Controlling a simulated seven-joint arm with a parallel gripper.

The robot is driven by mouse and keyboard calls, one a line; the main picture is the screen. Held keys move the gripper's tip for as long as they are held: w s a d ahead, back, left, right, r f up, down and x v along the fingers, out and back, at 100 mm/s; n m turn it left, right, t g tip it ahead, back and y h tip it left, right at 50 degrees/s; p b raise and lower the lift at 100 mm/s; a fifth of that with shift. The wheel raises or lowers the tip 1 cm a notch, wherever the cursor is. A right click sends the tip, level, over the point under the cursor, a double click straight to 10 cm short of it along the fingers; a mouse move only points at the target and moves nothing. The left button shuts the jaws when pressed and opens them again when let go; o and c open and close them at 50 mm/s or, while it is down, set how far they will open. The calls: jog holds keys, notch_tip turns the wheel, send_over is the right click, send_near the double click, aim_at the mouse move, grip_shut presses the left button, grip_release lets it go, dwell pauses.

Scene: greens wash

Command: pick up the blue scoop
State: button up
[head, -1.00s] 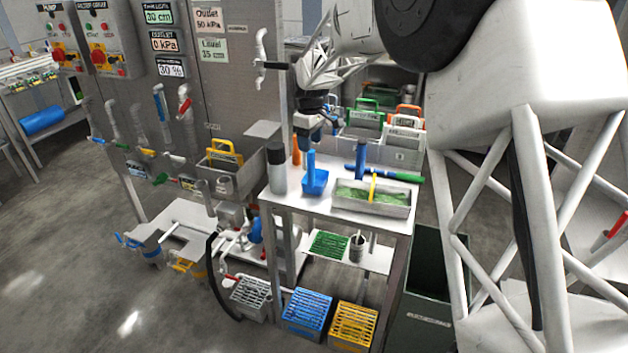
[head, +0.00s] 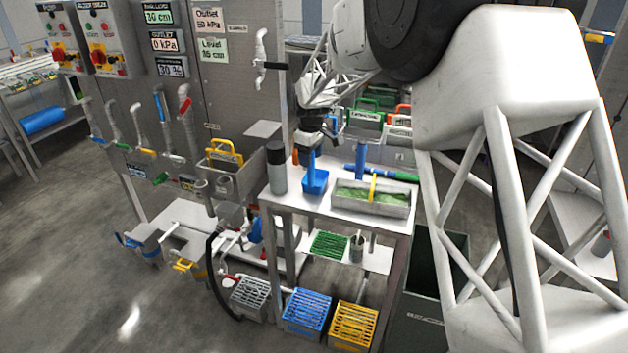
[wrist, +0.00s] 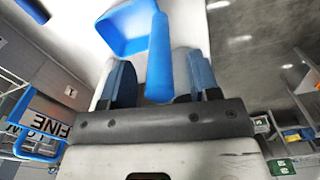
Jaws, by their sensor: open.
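The blue scoop (head: 315,182) stands on the white table top with its handle pointing up. In the wrist view its shallow square bowl (wrist: 122,32) lies beyond its thick round handle (wrist: 160,58). My gripper (head: 311,147) is at the top of the handle in the head view. In the wrist view my gripper (wrist: 161,75) is open, with one dark blue finger on each side of the handle. Gaps show beside the handle, and the fingers are not closed on it. The handle's upper end is partly hidden by my gripper in the head view.
A grey bottle with a dark top (head: 277,168) stands close left of the scoop. A tray of greens with a yellow handle (head: 372,207) is on the right. A blue upright handle (head: 360,158) and a green-and-blue tool (head: 402,176) lie behind it.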

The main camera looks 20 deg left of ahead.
jog(key=shift+f, duration=0.1)
dwell(0.5)
grip_shut()
